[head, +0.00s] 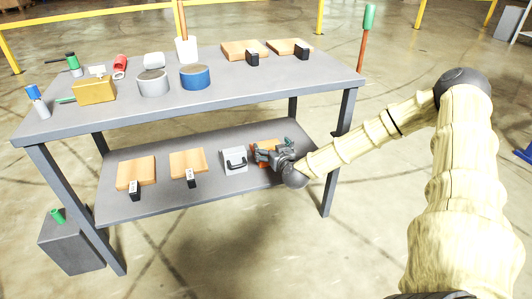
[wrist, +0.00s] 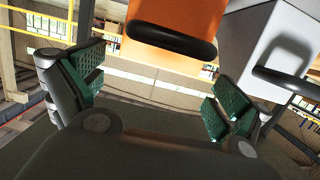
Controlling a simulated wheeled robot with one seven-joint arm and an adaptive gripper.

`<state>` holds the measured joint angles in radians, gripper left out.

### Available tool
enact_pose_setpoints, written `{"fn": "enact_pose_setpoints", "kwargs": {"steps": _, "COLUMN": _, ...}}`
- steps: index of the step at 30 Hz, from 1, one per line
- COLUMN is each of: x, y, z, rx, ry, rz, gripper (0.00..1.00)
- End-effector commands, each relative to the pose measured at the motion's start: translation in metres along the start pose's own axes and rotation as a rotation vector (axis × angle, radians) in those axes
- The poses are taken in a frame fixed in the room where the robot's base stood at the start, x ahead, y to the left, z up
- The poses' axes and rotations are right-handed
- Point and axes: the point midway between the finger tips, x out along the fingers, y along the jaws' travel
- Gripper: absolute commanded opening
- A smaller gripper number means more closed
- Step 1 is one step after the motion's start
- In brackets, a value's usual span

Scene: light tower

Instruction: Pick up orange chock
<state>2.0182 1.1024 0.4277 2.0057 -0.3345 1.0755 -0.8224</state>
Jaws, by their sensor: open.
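The orange chock (head: 268,145) sits on the lower shelf of the grey table, near its right end, partly hidden by my gripper (head: 272,154). In the wrist view, the orange chock (wrist: 178,14) shows at the top centre, with its dark handle facing my gripper. My gripper (wrist: 155,88) is open, its green-padded fingers spread to either side of the view. The handle lies beyond and between the fingers, and no contact with it is visible. The chock's far end is cut off by the top edge.
A light grey chock (head: 234,159) stands just left of the orange one; it also shows close to the right finger in the wrist view (wrist: 262,42). Two wooden blocks with black parts lie further left on the lower shelf (head: 212,187). The tabletop (head: 225,100) hangs above.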

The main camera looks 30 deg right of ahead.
Motion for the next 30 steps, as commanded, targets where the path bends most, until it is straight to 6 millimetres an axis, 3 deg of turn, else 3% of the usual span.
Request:
{"fn": "enact_pose_setpoints", "kwargs": {"steps": 8, "x": 0.026, "y": 0.003, "z": 0.014, "rx": 0.001, "ry": -0.001, "rz": 0.000, "gripper": 1.00}}
{"fn": "enact_pose_setpoints", "kwargs": {"steps": 15, "x": 0.048, "y": 0.004, "z": 0.011, "rx": 0.000, "ry": 0.000, "rz": 0.001, "gripper": 1.00}}
{"fn": "enact_pose_setpoints", "kwargs": {"steps": 24, "x": 0.050, "y": 0.003, "z": 0.009, "rx": 0.000, "ry": 0.000, "rz": 0.000, "gripper": 1.00}}
{"fn": "enact_pose_setpoints", "kwargs": {"steps": 30, "x": 0.050, "y": 0.003, "z": 0.009, "rx": 0.000, "ry": 0.000, "rz": 0.000, "gripper": 0.64}}
